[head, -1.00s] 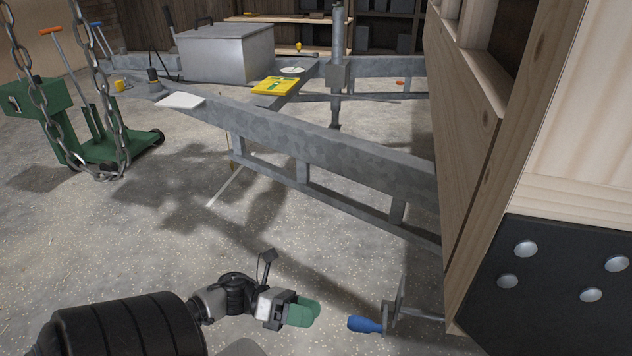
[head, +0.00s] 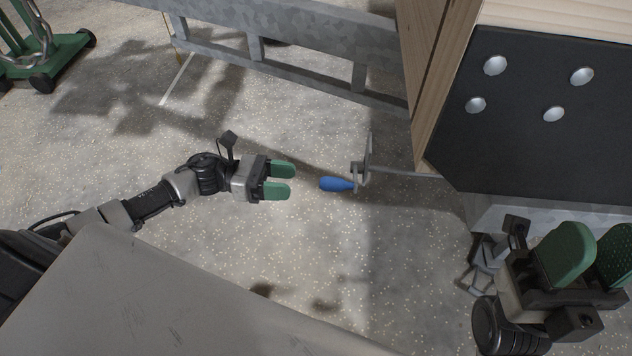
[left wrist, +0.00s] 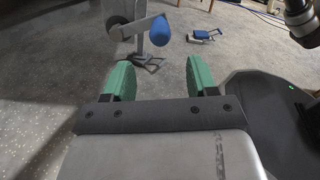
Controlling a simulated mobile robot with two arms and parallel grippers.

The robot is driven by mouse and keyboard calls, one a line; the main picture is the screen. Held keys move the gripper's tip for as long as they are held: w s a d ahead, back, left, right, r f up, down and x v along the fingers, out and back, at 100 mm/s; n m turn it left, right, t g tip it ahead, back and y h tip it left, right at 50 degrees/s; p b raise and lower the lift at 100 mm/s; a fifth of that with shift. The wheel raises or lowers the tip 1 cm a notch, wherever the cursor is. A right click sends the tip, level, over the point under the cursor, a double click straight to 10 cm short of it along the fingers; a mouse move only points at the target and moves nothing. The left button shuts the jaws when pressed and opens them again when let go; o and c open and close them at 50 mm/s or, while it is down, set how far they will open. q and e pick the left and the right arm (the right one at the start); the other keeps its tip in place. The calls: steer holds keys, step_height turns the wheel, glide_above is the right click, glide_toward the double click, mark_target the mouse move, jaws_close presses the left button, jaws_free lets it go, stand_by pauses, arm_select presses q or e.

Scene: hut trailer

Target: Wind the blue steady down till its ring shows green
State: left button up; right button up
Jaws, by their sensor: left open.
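The blue crank handle (head: 337,184) sticks out leftward from a grey crank plate (head: 361,168) beside the hut's lower corner. A thin rod runs right from the plate toward the hut. My left gripper (head: 290,180) is open and empty, a short gap left of the handle, its fingers pointing at it. In the left wrist view the handle (left wrist: 160,30) is ahead of the two green fingers (left wrist: 158,68), roughly centred between them, with the crank arm (left wrist: 132,28) to its left. My right gripper (head: 597,240) is open and empty at lower right. No coloured ring can be made out.
The wooden hut wall with a black bolted plate (head: 530,110) stands right of the crank. A galvanised frame rail (head: 300,45) crosses the top. A green wheeled trolley (head: 45,60) is at upper left. A small blue-topped item (left wrist: 204,35) lies beyond on the floor.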

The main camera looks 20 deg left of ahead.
mark_target(331, 185)
arm_select(q)
steer(key=b+x, duration=0.1)
steer(key=x, duration=0.9)
steer(key=shift+b, duration=0.3)
steer(key=shift+f, duration=0.1)
jaws_close()
